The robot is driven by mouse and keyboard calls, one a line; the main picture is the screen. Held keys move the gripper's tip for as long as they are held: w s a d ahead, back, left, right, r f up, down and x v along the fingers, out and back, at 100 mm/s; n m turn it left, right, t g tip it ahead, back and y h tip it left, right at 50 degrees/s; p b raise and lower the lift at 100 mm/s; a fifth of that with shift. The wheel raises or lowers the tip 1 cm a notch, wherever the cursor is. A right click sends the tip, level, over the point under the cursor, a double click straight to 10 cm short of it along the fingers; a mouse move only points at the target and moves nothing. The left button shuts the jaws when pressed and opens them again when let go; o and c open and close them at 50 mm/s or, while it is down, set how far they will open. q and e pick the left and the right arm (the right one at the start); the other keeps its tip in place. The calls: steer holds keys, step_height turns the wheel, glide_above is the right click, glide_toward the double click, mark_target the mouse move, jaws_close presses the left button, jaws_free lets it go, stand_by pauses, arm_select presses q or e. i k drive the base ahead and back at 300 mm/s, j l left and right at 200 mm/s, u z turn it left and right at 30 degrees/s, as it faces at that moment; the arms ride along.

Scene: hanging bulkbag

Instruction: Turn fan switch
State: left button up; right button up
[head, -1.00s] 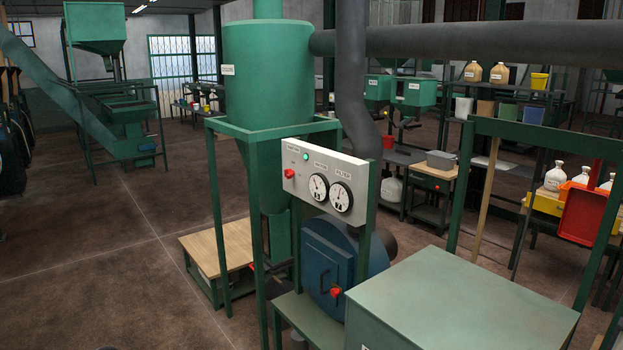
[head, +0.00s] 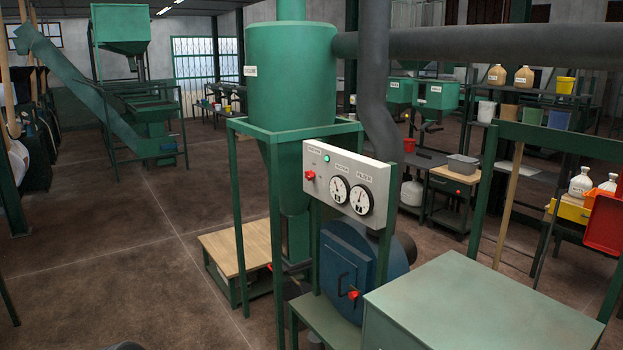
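A pale control panel (head: 349,187) is fixed on green posts in front of a green cyclone (head: 291,80). At its left side is a red knob switch (head: 309,176) with a green lamp (head: 327,159) above and to its right. Two round dials (head: 340,189) sit to the right of the switch. Below the panel is a blue fan housing (head: 348,269) with a red knob (head: 353,295) on its front. The panel labels are too small to read surely. Neither of my grippers shows in the head view.
A green box-like cabinet (head: 480,305) stands close at the lower right. A low wooden-topped table (head: 237,248) stands left of the fan. A thick grey pipe (head: 470,48) crosses above. The brown floor (head: 130,260) at the left is open.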

mark_target(310, 174)
steer(key=z, duration=0.35)
steer(key=i+j+z, duration=0.1)
steer(key=j+z, duration=0.15)
steer(key=z, duration=0.2)
steer(key=i+j+z, duration=0.1)
steer(key=j+z, duration=0.15)
steer(key=z, duration=0.2)
steer(key=j+z, duration=0.25)
steer(key=z, duration=0.2)
steer(key=j+z, duration=0.1)
steer(key=j, duration=0.4)
steer(key=j+z, duration=0.1)
steer(key=j, duration=0.4)
steer(key=k+j+z, duration=0.1)
steer(key=j, duration=0.4)
steer(key=k+j, duration=0.1)
steer(key=j, duration=0.35)
steer(key=k+j+z, duration=0.15)
steer(key=j, duration=0.35)
steer(key=j+z, duration=0.1)
steer(key=j, duration=0.4)
steer(key=k+j+z, duration=0.1)
steer(key=j, duration=0.35)
steer(key=k, duration=0.05)
